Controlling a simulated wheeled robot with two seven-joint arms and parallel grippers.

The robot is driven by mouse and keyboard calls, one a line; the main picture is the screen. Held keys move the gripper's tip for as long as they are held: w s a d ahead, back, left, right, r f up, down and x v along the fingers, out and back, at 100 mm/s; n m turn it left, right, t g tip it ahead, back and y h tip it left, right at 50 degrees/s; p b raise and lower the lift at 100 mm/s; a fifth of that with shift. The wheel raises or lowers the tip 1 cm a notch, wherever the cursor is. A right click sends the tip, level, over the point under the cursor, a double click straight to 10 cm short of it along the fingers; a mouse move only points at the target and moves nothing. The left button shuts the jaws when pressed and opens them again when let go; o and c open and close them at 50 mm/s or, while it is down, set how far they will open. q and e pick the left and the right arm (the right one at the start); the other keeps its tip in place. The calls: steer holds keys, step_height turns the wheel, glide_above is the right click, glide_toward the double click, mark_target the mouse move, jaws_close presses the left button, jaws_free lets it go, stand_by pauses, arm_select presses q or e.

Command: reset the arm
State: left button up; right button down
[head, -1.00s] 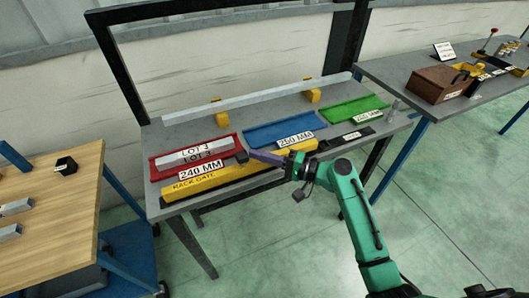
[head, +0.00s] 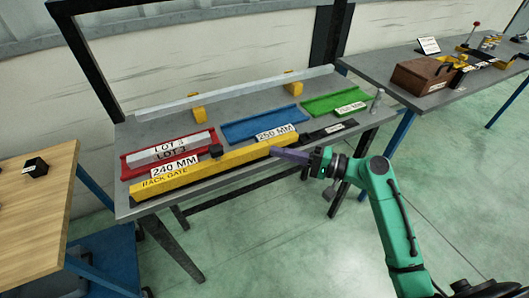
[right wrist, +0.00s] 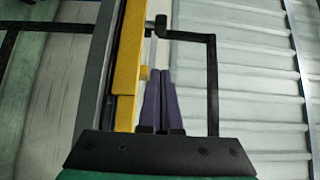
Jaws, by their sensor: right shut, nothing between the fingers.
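My right gripper (head: 275,151) is shut and empty, its purple fingers pressed together. In the head view it is in front of the workbench, near the right end of the yellow rack gate (head: 180,178). The black knob (head: 215,151) on the gate stands to the left of the fingertips, clear of them. In the right wrist view the shut fingers (right wrist: 160,72) point up beside the yellow gate (right wrist: 128,65), with the knob (right wrist: 161,22) beyond the tips. My left gripper is not in view.
Behind the gate lie a red tray (head: 125,170) with a pale bar, a blue tray (head: 250,126) and a green tray (head: 325,101). A long bar (head: 235,93) rests on yellow blocks. A wooden table (head: 40,215) stands left, another bench (head: 385,72) right.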

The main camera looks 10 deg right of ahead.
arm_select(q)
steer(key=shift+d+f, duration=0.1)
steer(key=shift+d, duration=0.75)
